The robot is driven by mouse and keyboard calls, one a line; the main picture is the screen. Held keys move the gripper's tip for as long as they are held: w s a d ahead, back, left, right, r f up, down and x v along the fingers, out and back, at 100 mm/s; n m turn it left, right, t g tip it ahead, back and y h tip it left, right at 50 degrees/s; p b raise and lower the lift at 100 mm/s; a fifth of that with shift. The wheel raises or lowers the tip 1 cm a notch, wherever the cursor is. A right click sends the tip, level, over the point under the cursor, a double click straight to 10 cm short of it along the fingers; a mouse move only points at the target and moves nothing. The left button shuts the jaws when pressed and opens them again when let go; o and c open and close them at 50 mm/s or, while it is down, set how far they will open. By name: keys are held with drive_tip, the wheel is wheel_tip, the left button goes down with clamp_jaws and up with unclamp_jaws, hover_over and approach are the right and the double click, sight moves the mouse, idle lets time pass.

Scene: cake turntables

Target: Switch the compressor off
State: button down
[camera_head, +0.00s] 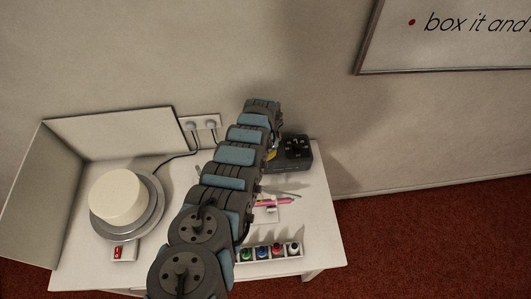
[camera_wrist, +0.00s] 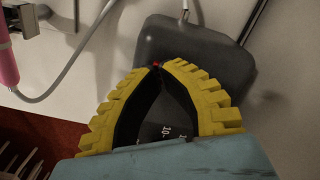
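The compressor (camera_head: 297,155) is a dark box at the back right of the white table, partly hidden behind my arm. In the wrist view, its dark grey body (camera_wrist: 200,45) fills the top middle, with a hose from its top edge. My gripper (camera_wrist: 159,68) has yellow ribbed fingers whose tips meet over the compressor; nothing shows gripped between them. A small red spot (camera_wrist: 156,64) shows right at the tips; whether they touch it I cannot tell. A dark dial face with numbers (camera_wrist: 165,130) shows through the gap between the fingers. The switch's position is not clear.
A white cake (camera_head: 117,196) stands on a turntable (camera_head: 150,222) at left, with a red switch (camera_head: 118,252) in front. A pink airbrush (camera_head: 272,203) and a rack of colour bottles (camera_head: 270,252) stand near my arm. Wall sockets (camera_head: 203,127) are behind.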

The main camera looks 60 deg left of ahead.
drive_tip(key=shift+r+p, duration=3.4)
drive_tip(key=shift+r, duration=0.05)
